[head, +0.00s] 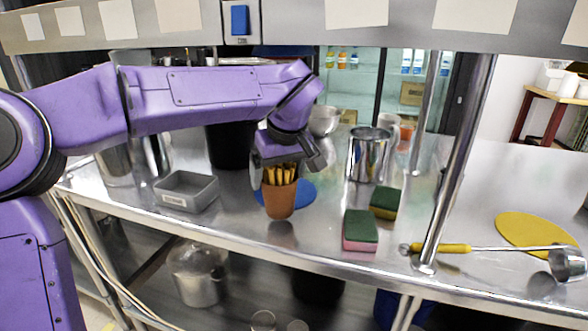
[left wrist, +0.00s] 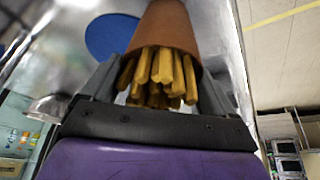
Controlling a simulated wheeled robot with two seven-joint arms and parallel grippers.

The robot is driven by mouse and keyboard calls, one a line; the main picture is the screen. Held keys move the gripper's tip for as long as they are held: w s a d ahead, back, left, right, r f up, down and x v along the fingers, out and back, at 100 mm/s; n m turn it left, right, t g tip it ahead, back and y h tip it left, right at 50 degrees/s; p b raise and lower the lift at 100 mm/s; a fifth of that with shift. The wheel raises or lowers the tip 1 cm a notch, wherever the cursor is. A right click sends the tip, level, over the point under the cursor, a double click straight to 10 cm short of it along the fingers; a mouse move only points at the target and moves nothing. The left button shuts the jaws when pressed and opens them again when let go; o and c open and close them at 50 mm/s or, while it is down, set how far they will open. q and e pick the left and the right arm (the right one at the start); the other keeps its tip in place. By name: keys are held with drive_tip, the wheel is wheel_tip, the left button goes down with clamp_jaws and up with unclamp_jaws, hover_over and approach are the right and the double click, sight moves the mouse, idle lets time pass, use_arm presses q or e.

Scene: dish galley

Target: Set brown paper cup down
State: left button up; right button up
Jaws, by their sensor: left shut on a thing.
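The brown paper cup (head: 279,201) is filled with yellow-brown sticks that look like fries. My left gripper (head: 281,165) reaches down from above and is shut on the cup near its rim. The cup is upright over the steel counter, in front of a blue round mat (head: 303,193). In the head view I cannot tell whether its base touches the counter. The left wrist view shows the cup (left wrist: 166,28) between the two fingers (left wrist: 160,95), with the blue mat (left wrist: 110,36) beside it. My right gripper is not in view.
A grey bin (head: 187,193) stands left on the counter. A steel canister (head: 369,156), two green-topped sponges (head: 360,231) and a shelf post (head: 455,165) stand right. A yellow-handled ladle (head: 500,248) and yellow mat (head: 530,229) lie farther right. The shelf edge (head: 290,27) hangs above.

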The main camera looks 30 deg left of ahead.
use_arm(q)
drive_tip(key=w, duration=0.3)
drive_tip(key=w+a+f, duration=0.1)
drive_tip(key=w, duration=0.3)
drive_tip(key=w+a+p, duration=0.1)
drive_tip(key=w, duration=0.3)
drive_tip(key=shift+w+a+f, duration=0.15)
drive_tip(key=shift+a+f, duration=0.1)
drive_tip(key=shift+f, duration=0.15)
drive_tip(key=shift+r, duration=0.1)
drive_tip(key=o, duration=0.8)
drive_tip(key=shift+f, duration=0.2)
drive_tip(key=shift+r, duration=0.25)
drive_tip(key=s+d, duration=0.2)
drive_tip(key=d, duration=0.1)
drive_tip(key=s+d, duration=0.2)
drive_tip(key=d, duration=0.2)
drive_tip(key=s+d+r, duration=0.1)
drive_tip(key=s+d, duration=0.2)
drive_tip(key=shift+d, duration=0.25)
